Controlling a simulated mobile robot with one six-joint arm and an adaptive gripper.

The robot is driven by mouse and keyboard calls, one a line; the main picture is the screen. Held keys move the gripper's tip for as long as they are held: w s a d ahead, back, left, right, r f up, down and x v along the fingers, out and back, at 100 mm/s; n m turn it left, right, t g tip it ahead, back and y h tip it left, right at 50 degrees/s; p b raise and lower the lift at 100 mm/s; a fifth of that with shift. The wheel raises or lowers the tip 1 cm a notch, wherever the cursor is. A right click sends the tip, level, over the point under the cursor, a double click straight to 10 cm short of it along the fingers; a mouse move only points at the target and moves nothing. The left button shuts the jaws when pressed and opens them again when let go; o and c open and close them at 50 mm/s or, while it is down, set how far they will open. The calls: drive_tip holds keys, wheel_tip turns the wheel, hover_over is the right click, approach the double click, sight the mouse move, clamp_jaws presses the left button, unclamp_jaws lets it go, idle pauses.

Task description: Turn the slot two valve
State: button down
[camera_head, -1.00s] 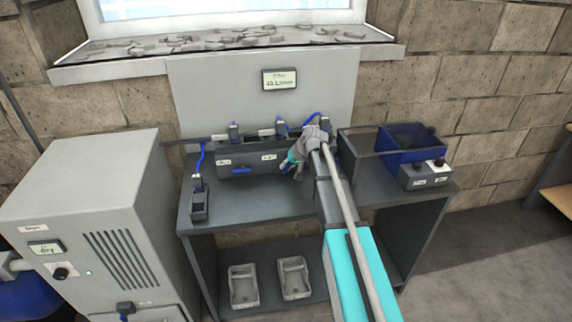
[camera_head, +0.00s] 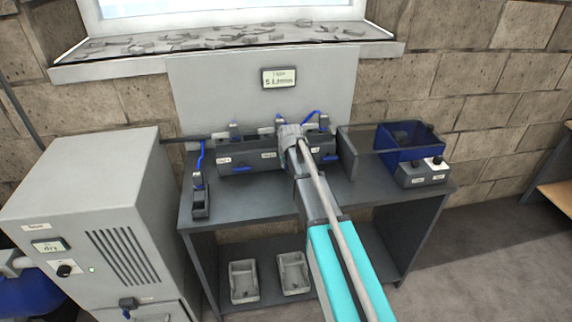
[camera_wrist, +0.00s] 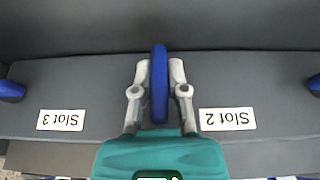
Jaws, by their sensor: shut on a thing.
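The slot two valve is a blue lever handle (camera_wrist: 159,95) on the dark manifold, seen in the wrist view between the upside-down "Slot 2" label (camera_wrist: 227,119) and "Slot 3" label (camera_wrist: 60,120). My gripper (camera_wrist: 159,72) is shut on this handle, with one grey finger against each side. The handle stands lengthwise up the wrist picture. In the head view my gripper (camera_head: 291,143) is at the front of the manifold (camera_head: 240,162), and it hides the gripped handle there.
Other blue handles show at the left (camera_wrist: 10,90) and right (camera_wrist: 314,84) edges of the wrist view. A wall display (camera_head: 279,77) hangs above the bench. A blue bin (camera_head: 405,145) and a grey button box (camera_head: 423,172) stand at right. A grey cabinet (camera_head: 85,200) stands at left.

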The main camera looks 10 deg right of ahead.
drive_tip(key=c, duration=0.7)
unclamp_jaws()
drive_tip(key=shift+o, duration=0.2)
drive_tip(key=shift+y, duration=0.4)
drive_tip(key=shift+f+m+y+b, duration=0.1)
drive_tip(key=shift+m+y+b, duration=0.35)
drive_tip(key=shift+y, duration=0.85)
drive_tip(key=shift+m+y+b, duration=0.35)
drive_tip(key=shift+y+b, duration=0.95)
drive_tip(key=shift+y, duration=0.5)
drive_tip(key=shift+s+d+r+p, duration=0.2)
drive_tip(key=shift+s+r+p, duration=0.05)
drive_tip(key=shift+r+p, duration=0.4)
drive_tip(key=p+v, duration=0.9)
drive_tip(key=v, duration=0.3)
drive_tip(key=shift+s+d, duration=0.3)
